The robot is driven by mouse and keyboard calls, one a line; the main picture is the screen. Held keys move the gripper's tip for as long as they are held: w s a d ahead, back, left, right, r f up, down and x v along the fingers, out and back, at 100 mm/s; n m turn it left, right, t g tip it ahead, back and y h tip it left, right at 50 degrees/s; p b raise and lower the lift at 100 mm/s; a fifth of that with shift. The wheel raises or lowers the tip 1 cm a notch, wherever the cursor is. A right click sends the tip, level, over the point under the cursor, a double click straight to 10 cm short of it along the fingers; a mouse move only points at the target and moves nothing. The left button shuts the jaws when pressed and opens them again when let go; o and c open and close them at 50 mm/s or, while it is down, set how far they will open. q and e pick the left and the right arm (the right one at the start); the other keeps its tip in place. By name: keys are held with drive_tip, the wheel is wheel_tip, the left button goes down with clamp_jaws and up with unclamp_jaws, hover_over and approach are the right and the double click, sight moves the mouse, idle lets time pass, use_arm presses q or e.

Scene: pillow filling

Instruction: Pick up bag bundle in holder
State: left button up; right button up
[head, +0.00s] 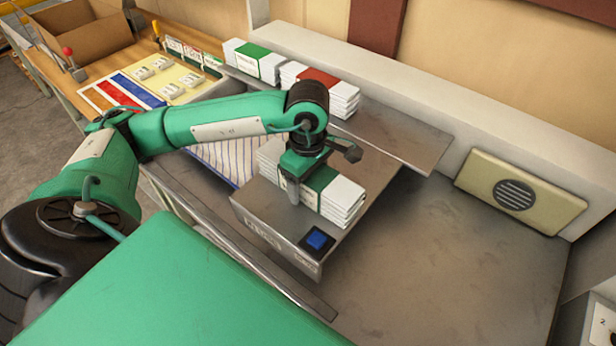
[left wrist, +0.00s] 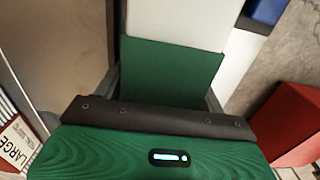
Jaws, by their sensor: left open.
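A white bag bundle with a green band (head: 342,200) lies in the grey metal holder (head: 270,222), which has a blue button on its front. My left gripper (head: 310,180) is over the bundle's banded part, pointing down. One finger shows on the near side of the bundle; the far finger is hidden in the head view. In the left wrist view, the green band (left wrist: 170,72) lies between the two open fingers, with white bags beyond it. I cannot tell whether the fingers touch the bundle. My right gripper is not in view.
Two more bundles, one green-banded (head: 258,62) and one red-banded (head: 318,84), sit on the shelf behind. Striped cloth (head: 210,158) lies left of the holder. A cardboard box (head: 85,30) is at the back left. The metal table at right is clear.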

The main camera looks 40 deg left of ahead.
use_arm(q)
drive_tip(key=c, duration=1)
drive_tip(key=shift+r, duration=0.1)
drive_tip(key=shift+c, duration=0.2)
